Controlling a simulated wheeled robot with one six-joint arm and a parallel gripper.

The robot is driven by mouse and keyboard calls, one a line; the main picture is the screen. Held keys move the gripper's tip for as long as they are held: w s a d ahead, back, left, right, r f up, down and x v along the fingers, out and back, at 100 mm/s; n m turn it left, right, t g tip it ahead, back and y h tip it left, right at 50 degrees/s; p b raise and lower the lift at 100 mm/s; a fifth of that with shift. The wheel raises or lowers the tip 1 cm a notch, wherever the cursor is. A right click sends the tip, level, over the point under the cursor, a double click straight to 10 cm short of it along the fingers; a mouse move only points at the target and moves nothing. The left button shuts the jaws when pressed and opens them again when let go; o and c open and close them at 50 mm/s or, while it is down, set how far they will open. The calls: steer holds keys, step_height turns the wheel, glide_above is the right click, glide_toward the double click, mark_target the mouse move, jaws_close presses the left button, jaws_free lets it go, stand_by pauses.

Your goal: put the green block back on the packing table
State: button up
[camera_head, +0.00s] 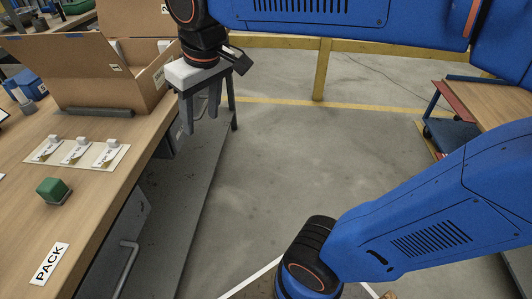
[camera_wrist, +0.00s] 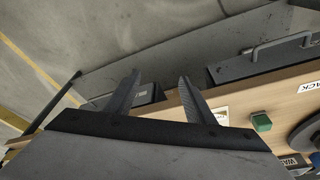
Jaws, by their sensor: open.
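My gripper (camera_head: 201,122) is open and empty. It hangs with its fingers pointing down just past the table's right edge, apart from the block, in front of the cardboard box. In the wrist view both fingers (camera_wrist: 152,92) stand apart with nothing between them.
An open cardboard box (camera_head: 100,75) stands at the table's back. A white card strip (camera_head: 78,152) with small pieces lies behind the block. A blue item (camera_head: 27,85) sits at the left. Grey floor (camera_head: 290,150) is open right of the table; another wooden table (camera_head: 495,105) stands far right.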

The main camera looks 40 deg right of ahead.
steer(key=s+d+f+m+t+h, duration=0.1)
steer(key=s+d+f+m+t, duration=0.1)
steer(key=s+d+f, duration=0.8)
steer(key=shift+d+f+m, duration=0.35)
steer(key=shift+d+m, duration=0.35)
steer(key=shift+m, duration=0.2)
